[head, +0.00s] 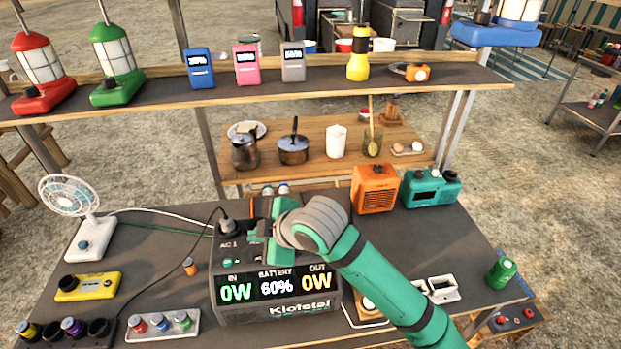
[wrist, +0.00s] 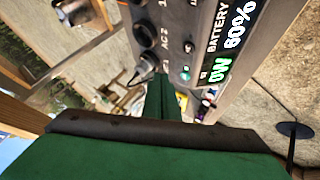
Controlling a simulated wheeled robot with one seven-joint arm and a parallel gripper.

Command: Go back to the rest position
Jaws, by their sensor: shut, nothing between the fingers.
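My green gripper (head: 257,246) hovers by the upper face of the dark power station (head: 262,312), to the right of its AC 1 socket. It is shut and empty; its fingers (wrist: 163,97) also show in the wrist view. My arm comes in from the lower right and hides part of the power station's upper side. The power station's display reads IN 0W, BATTERY 60%, OUT 0W. A black plug (head: 228,226) sits at AC 1, with a cable leading left; the plug shows in the wrist view (wrist: 143,74) too. A green light glows beside it.
A white fan (head: 80,238) and yellow device (head: 88,286) stand left on the table. An orange radio (head: 375,190) and teal radio (head: 431,190) stand behind my arm; a green can (head: 501,272) is right. A shelf (head: 300,83) with lanterns and small devices crosses behind.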

